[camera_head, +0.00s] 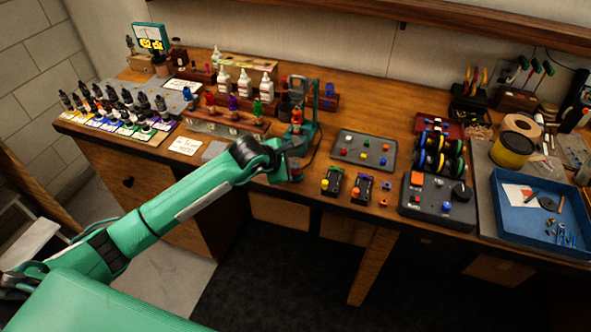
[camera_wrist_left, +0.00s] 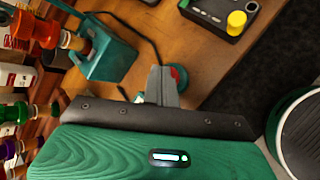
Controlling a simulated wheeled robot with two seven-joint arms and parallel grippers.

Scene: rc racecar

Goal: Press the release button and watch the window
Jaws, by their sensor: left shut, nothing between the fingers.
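A teal stand (camera_head: 311,105) holds an orange-capped bottle (camera_head: 296,115) near the front of the bench. In the left wrist view the stand's teal block (camera_wrist_left: 107,55) is at upper left, with a dark cable behind it. A small round red button (camera_wrist_left: 178,75) with a green rim sits on the wood right beside my fingertips. My left gripper (camera_head: 297,150) is in front of the stand; in the wrist view its grey fingers (camera_wrist_left: 162,82) are together and empty. They overlap the button's edge; I cannot tell whether they touch it. I cannot make out a window clearly. My right gripper is out of view.
A rack of colored bottles (camera_head: 232,117) stands left of the stand. A grey button panel (camera_head: 364,149) and small black boxes with colored knobs (camera_head: 333,180) are to the right. A blue tray (camera_head: 510,225) is at far right. The bench's front edge is close under my gripper.

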